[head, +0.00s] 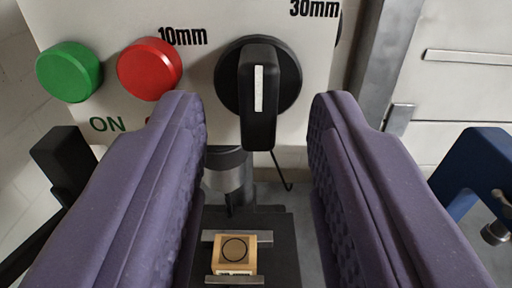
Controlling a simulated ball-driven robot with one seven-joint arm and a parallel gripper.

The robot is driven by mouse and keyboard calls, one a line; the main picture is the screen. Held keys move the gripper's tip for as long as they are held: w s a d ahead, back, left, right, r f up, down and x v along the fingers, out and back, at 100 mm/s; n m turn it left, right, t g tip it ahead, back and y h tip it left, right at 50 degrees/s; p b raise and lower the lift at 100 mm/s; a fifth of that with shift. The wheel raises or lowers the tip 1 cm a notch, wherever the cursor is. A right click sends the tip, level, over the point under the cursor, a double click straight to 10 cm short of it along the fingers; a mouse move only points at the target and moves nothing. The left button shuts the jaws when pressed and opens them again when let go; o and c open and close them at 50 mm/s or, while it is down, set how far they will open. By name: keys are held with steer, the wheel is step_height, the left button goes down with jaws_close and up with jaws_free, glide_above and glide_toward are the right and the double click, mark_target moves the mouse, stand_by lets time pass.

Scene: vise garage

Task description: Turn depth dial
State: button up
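The depth dial (259,92) is a black round knob with a raised bar handle and a white pointer line. It sits on the front of a pale machine panel. Its bar stands nearly vertical in the picture. The label "10mm" is to its upper left and "30mm" to its upper right. My gripper (258,112) has two purple padded fingers, spread wide and empty. They stand to the left and right below the dial, with the lower end of the bar showing in the gap between them. I cannot tell whether either finger touches the dial.
A green button (69,71) marked "ON" and a red button (150,68) are left of the dial. Below, a vise (282,232) has a wooden block (235,256) between its jaws. A blue clamp-like part (478,170) stands right. Pale drawers (468,85) are behind.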

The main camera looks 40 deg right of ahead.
steer(key=v, duration=0.7)
steer(key=shift+a, duration=0.1)
